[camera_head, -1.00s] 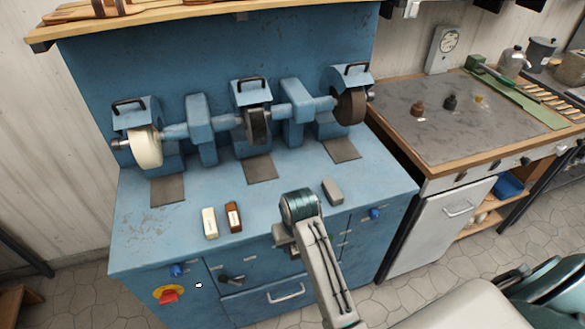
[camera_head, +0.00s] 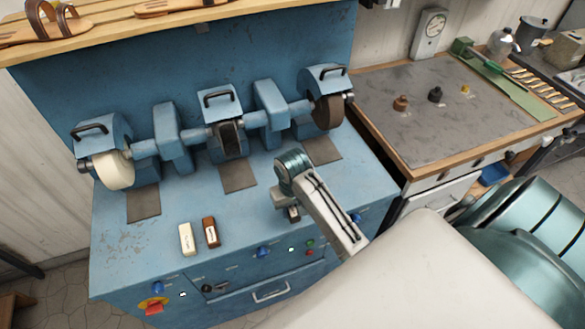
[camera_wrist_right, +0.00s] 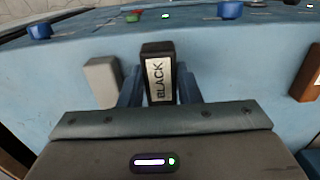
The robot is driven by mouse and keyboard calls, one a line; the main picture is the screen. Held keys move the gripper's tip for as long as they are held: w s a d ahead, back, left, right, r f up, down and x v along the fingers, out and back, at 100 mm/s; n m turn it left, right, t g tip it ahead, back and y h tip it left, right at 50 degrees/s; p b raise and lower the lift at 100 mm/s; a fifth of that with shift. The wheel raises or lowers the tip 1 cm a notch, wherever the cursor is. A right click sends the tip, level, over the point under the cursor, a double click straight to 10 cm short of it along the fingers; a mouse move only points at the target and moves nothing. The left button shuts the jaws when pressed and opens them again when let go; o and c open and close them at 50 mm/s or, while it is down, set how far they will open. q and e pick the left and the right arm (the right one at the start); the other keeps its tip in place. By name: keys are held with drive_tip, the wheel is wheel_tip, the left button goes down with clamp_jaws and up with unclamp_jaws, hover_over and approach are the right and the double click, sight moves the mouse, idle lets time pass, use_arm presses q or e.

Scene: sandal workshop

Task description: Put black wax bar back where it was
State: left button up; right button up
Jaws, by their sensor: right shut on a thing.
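My right gripper (camera_wrist_right: 160,88) is shut on the black wax bar (camera_wrist_right: 160,72), which carries a pale label reading BLACK and stands upright between the fingers. In the head view, my right gripper (camera_head: 291,214) is low over the front right part of the blue bench top (camera_head: 165,268); the wax bar is mostly hidden there. I cannot tell whether the bar touches the bench. My left gripper is not in view.
A grey bar (camera_wrist_right: 102,82) lies just left of the held bar in the wrist view. A white bar (camera_head: 187,239) and a brown bar (camera_head: 211,232) lie at the bench's front. Grinding wheels (camera_head: 112,169) stand behind.

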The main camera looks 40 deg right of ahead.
sight(292, 207)
drive_tip(key=shift+w+d, duration=0.6)
drive_tip(key=shift+w, duration=0.15)
drive_tip(key=shift+w+d+p, duration=0.2)
drive_tip(key=shift+w+p, duration=0.1)
drive_tip(key=shift+p, duration=0.05)
wheel_tip(292, 207, down, 3)
drive_tip(key=shift+w+f+p, duration=0.1)
drive_tip(key=shift+p, duration=0.8)
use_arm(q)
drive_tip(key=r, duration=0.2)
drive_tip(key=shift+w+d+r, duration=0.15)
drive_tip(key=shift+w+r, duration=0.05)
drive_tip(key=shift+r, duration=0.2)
use_arm(e)
drive_tip(key=shift+f, duration=0.25)
drive_tip(key=shift+f, duration=0.15)
drive_tip(key=o, duration=1)
drive_tip(key=shift+c, duration=0.2)
